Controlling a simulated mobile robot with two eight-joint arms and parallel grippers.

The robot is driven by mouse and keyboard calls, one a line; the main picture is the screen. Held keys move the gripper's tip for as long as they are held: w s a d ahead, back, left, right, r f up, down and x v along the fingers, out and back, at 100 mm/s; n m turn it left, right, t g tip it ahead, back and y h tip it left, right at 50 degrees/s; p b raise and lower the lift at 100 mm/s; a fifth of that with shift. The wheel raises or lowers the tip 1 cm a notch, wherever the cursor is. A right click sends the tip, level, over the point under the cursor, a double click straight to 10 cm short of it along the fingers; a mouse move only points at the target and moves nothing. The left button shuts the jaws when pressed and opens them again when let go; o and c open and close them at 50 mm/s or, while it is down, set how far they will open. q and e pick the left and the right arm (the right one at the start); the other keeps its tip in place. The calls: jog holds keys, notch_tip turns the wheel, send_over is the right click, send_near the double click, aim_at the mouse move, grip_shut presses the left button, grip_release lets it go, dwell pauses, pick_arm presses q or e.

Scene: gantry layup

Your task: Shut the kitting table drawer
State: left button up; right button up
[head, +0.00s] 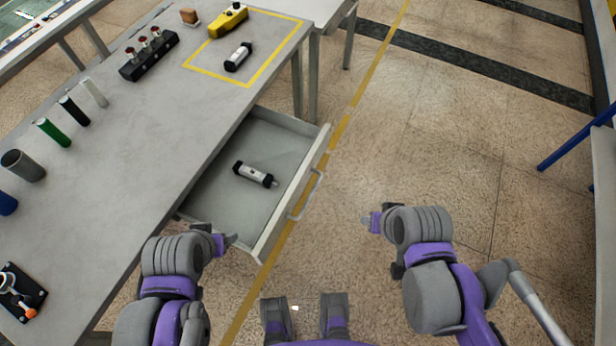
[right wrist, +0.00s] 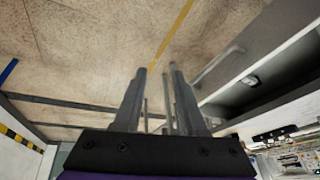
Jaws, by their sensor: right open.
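The kitting table drawer (head: 222,205) is pulled out from the grey table (head: 135,150), and a silver cylinder with black ends (head: 254,174) lies inside. Its bar handle (head: 306,195) is on the front panel facing right; the handle also shows in the right wrist view (right wrist: 218,66). My right gripper (head: 368,222) is open and empty, to the right of the handle and apart from it; its two fingers show in the right wrist view (right wrist: 158,72). My left gripper (head: 233,240) is by the drawer's near corner; its fingers are too small to judge, and contact is unclear.
Open floor (head: 430,130) lies right of the drawer. A blue bar (head: 575,138) stands far right.

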jog(key=w+m, duration=0.1)
jog(key=m, duration=0.1)
jog(key=w+m+y, duration=0.1)
jog(key=w+m, duration=0.1)
jog(key=w+f+m, duration=0.1)
jog(key=shift+w+a+m+g+b, duration=0.15)
jog(key=shift+a+m+g+b, duration=0.15)
jog(key=shift+m+g+b, duration=0.1)
jog(key=c, duration=0.5)
jog(key=w+m+y, duration=0.1)
jog(key=w+m, duration=0.1)
jog(key=m, duration=0.1)
jog(key=w+f+m+y, duration=0.1)
jog(key=w+m, duration=0.2)
jog(key=shift+w+a+f+y+b, duration=0.1)
jog(key=shift+a+f+y+b, duration=0.1)
jog(key=shift+y+b, duration=0.15)
grip_shut()
jog(key=m+y+b, duration=0.2)
jog(key=m+y, duration=0.2)
jog(key=m, duration=0.6)
send_near(314, 167)
jog(key=shift+t+h, duration=0.25)
jog(key=shift+t, duration=0.05)
jog(key=shift+s+a+x, duration=0.15)
jog(key=shift+x, duration=1.2)
jog(key=shift+s+a+x, duration=0.1)
jog(key=shift+a+x, duration=0.1)
jog(key=shift+x, duration=1.15)
jog(key=shift+r, duration=0.2)
